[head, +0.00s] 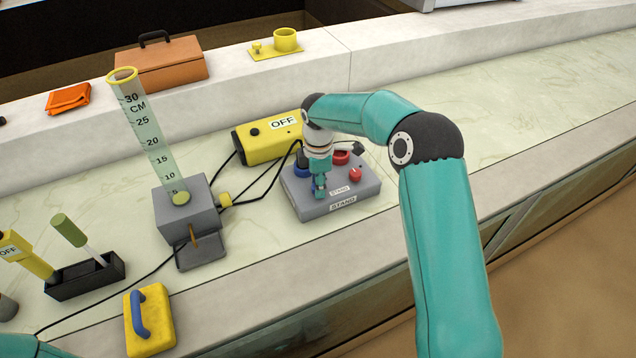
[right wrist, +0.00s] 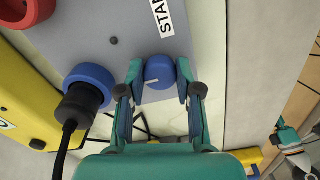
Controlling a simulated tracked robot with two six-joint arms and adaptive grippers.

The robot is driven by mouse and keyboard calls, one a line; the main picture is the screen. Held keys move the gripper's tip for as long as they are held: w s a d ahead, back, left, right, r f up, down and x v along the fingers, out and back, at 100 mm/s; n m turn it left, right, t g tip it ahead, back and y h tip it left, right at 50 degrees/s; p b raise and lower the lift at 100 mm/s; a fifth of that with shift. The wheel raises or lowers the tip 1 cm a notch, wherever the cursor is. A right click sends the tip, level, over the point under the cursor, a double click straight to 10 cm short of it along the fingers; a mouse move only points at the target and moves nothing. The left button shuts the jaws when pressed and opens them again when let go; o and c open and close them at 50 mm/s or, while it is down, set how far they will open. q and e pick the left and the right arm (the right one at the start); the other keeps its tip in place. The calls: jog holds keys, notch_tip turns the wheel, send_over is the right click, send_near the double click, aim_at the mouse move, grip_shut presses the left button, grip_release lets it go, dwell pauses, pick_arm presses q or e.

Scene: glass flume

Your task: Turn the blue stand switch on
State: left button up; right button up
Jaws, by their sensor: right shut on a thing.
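The blue stand switch (right wrist: 159,72) is a round blue knob with a white pointer line on the grey stand box (head: 350,200). In the right wrist view it sits between the fingers of my right gripper (right wrist: 158,85), one on each side. The right gripper is shut on it. In the head view my right gripper (head: 319,186) points down at the front left of the stand box and largely hides the knob. My left gripper (right wrist: 286,133) seems to show small at the right of the right wrist view; its jaws are too small to read.
On the stand box are a blue socket (right wrist: 88,88) with a black plug and red fittings (head: 355,174). Behind stands a yellow box marked OFF (head: 262,143). Left is a graduated tube (head: 150,130) on a grey base (head: 182,214). Black cables cross between. The counter to the right is clear.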

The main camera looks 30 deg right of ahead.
jog(key=shift+m, duration=0.4)
grip_shut()
jog(key=m+b, duration=0.1)
jog(key=m, duration=0.2)
jog(key=shift+m, duration=0.3)
jog(key=m, duration=0.4)
jog(key=shift+m+b, duration=0.3)
jog(key=m, duration=0.4)
jog(key=shift+r+b, duration=0.1)
jog(key=shift+b, duration=0.25)
jog(key=m, duration=0.5)
jog(key=shift+b, duration=0.3)
jog(key=o, duration=1.1)
grip_release()
